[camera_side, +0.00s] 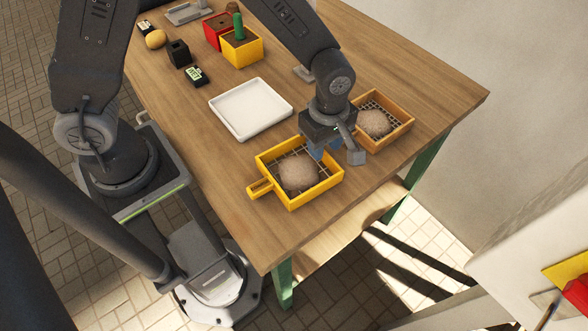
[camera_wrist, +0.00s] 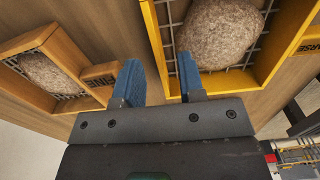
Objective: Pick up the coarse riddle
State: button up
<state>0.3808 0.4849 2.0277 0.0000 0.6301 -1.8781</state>
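The coarse riddle (camera_side: 262,175) is a yellow frame with a wire mesh and a short handle at its left. It lies on the table near the front edge with a large brown lump (camera_side: 298,172) on its mesh. My gripper (camera_side: 333,153) is at the riddle's right side. In the wrist view, its blue fingers (camera_wrist: 160,78) are apart, with the yellow wall between them in the picture. I cannot tell whether they touch it.
A wooden riddle (camera_side: 392,137) with another lump (camera_side: 375,123) stands close to the right of my gripper. A white tray (camera_side: 240,131) lies behind the yellow riddle. Yellow (camera_side: 255,54) and red (camera_side: 213,43) boxes and small dark items are farther back.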

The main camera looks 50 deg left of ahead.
jog(key=shift+f, duration=1.25)
grip_shut()
